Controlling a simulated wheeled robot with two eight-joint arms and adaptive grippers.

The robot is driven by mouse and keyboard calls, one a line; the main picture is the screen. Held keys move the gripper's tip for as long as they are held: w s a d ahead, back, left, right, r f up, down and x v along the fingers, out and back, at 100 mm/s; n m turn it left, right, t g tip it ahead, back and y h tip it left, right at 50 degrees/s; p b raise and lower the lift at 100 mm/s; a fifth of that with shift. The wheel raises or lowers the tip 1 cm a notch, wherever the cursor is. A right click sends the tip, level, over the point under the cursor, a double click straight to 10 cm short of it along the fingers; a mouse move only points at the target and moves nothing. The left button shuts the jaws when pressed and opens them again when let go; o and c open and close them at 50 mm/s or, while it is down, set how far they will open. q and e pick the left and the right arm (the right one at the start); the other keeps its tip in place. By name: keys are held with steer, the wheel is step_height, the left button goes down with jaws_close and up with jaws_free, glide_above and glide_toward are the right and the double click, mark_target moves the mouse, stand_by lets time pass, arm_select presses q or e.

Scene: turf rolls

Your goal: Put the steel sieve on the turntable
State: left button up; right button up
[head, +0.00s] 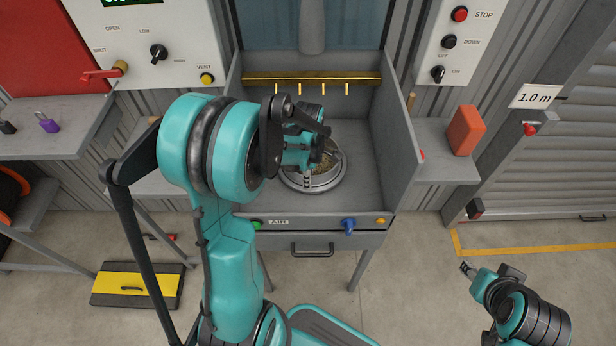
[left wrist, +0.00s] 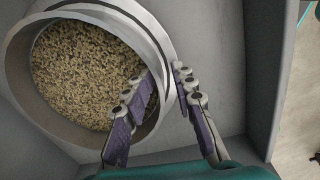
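The steel sieve (head: 334,160) is a round steel ring holding pale brown grains, inside the grey booth. It fills the left of the left wrist view (left wrist: 160,55). My left gripper (head: 318,160) reaches down over it. In the left wrist view its purple-padded fingers (left wrist: 162,76) straddle the sieve's wall, one inside over the grains and one outside, close against the rim. A round steel base with dark marks shows under the sieve in the head view; I cannot tell whether this is the turntable. My right gripper (head: 467,269) is away at the lower right, its finger gap unclear.
The booth has grey side walls (head: 397,125) and a brass bar with short nozzles (head: 312,79) at the back. A blue knob (head: 348,226) is on its front. An orange block (head: 466,130) stands on the right shelf.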

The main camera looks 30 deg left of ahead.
arm_select(q)
steer(key=shift+r+p, duration=0.35)
steer(key=shift+r, duration=0.1)
step_height(320, 180, up, 11)
steer(key=p, duration=0.4)
steer(key=s+d+r+m+t, duration=0.3)
steer(key=s+d+m, duration=0.2)
steer(key=m, duration=0.6)
steer(key=s+d+r+m+t, duration=0.3)
steer(key=d+m, duration=0.4)
steer(key=m, duration=0.4)
steer(key=s+t, duration=0.1)
steer(key=s, duration=0.1)
steer(key=shift+s+r+m, duration=0.2)
steer(key=shift+s+m, duration=0.1)
steer(key=shift+m, duration=0.1)
steer(key=shift+f, duration=0.1)
steer(key=shift+f, duration=0.1)
